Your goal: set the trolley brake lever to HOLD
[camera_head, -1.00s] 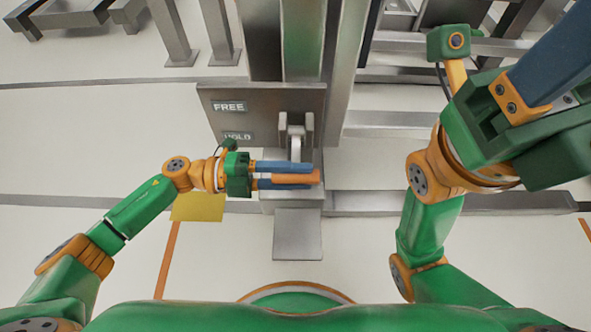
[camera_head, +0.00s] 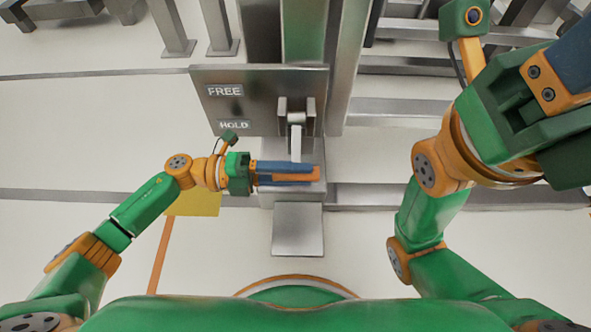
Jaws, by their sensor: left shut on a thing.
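The brake lever (camera_head: 296,142) is a pale grey bar in a metal bracket on the trolley's grey plate (camera_head: 265,113). It points down toward the robot. The plate has a FREE label (camera_head: 225,91) above a HOLD label (camera_head: 234,125), both left of the lever. The lever's visible lower part is below the HOLD label's height. My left gripper (camera_head: 290,172) reaches in from the left and is shut on the lever's lower end, which its blue and orange fingers hide. My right gripper (camera_head: 565,62) is large at the upper right, its fingertips cut off by the frame.
A grey metal step (camera_head: 298,228) sticks out below the lever. Metal posts rise behind the plate. A yellow patch (camera_head: 196,203) lies on the pale floor under my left wrist.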

